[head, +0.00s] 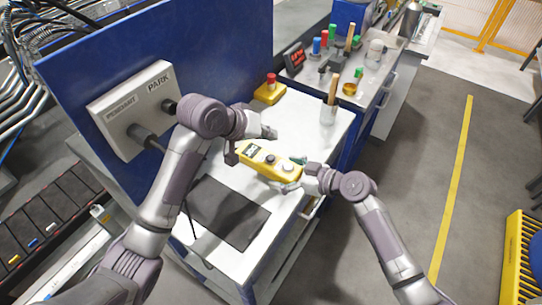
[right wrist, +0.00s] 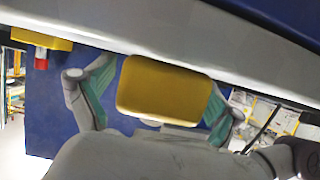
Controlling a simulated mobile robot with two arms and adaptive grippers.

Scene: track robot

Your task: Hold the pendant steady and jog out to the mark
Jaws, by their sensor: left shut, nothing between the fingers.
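The yellow pendant (head: 268,163) has a small dark display and round buttons on its face. My right gripper (head: 292,176) is shut on its lower right end and holds it over the white bench top. In the right wrist view the pendant's yellow end (right wrist: 163,90) sits between the teal-padded fingers (right wrist: 160,100). My left gripper (head: 268,132) is shut and empty, just above the pendant's upper left end. I cannot tell whether it touches the pendant. No mark for the jog can be made out clearly.
A blue panel (head: 215,50) carries a white box (head: 133,108) labelled PENDANT and PARK. On the bench (head: 290,118) are a dark mat (head: 228,212), a yellow box with a red button (head: 270,90) and a cup with a brush (head: 328,112). A yellow line (head: 457,170) crosses the floor.

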